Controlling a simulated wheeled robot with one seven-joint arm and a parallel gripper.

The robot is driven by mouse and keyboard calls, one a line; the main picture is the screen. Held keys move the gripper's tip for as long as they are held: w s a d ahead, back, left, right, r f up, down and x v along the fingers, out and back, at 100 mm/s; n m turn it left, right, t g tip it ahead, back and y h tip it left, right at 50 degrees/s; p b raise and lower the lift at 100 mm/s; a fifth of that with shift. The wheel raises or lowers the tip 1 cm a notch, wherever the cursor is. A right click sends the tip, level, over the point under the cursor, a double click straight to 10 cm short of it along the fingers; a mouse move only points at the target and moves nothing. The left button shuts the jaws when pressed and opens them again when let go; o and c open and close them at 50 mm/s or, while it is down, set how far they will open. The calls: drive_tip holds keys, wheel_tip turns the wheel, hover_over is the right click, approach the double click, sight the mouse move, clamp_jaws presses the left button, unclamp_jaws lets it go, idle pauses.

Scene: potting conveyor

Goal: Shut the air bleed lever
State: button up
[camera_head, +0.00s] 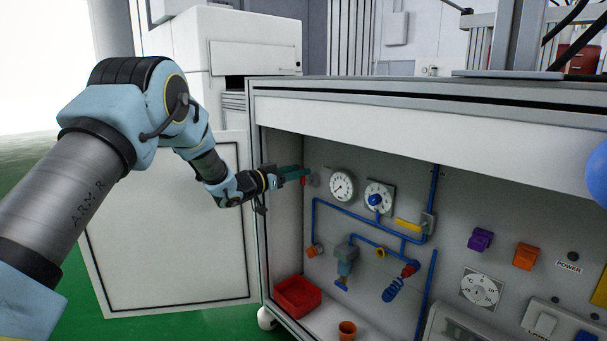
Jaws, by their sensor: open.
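A yellow lever (409,226) lies almost level, beside a grey fitting (428,222) on the blue air pipe. A small blue handle (341,284) hangs under a grey-blue fitting (347,260) lower left. No label shows which one is the air bleed lever. My gripper (304,175) is open, with its teal fingers pointing right into the cabinet at upper left. Its tips are near a small red part (304,181) left of the gauge; I cannot tell whether they touch. My gripper is apart from the yellow lever and the blue handle.
A white gauge (342,185) and a dial with a blue knob (376,198) sit between my gripper and the yellow lever. A red bin (299,296) and an orange pot (347,331) stand on the cabinet floor. The cabinet door (165,240) is open at left.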

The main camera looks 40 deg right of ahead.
drive_tip(key=shift+d, duration=1.35)
drive_tip(key=shift+c, duration=0.3)
clamp_jaws()
